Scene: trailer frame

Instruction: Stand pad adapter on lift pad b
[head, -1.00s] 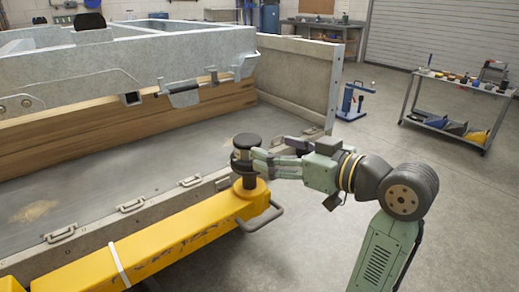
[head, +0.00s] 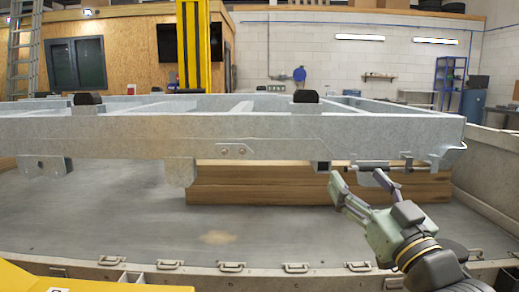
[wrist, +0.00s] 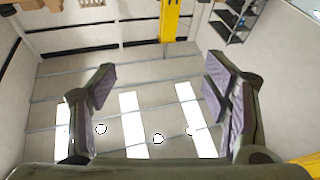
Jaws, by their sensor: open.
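My gripper (head: 358,178) is open and empty in front of the trailer frame in the head view. In the wrist view, its fingers (wrist: 158,85) stand wide apart with nothing between them. A yellow lift arm (head: 100,280) shows only in part at the lower left of the head view. Neither the pad adapter nor lift pad b can be made out in the views now; the round end of the yellow arm, where a dark round piece stood earlier, is out of sight.
The grey trailer frame (head: 130,135) spans the head view above wooden beams (head: 260,185). Black blocks (head: 306,96) sit on top of it. A low metal rim with handles (head: 232,267) runs along the front. A yellow column (head: 192,45) stands behind.

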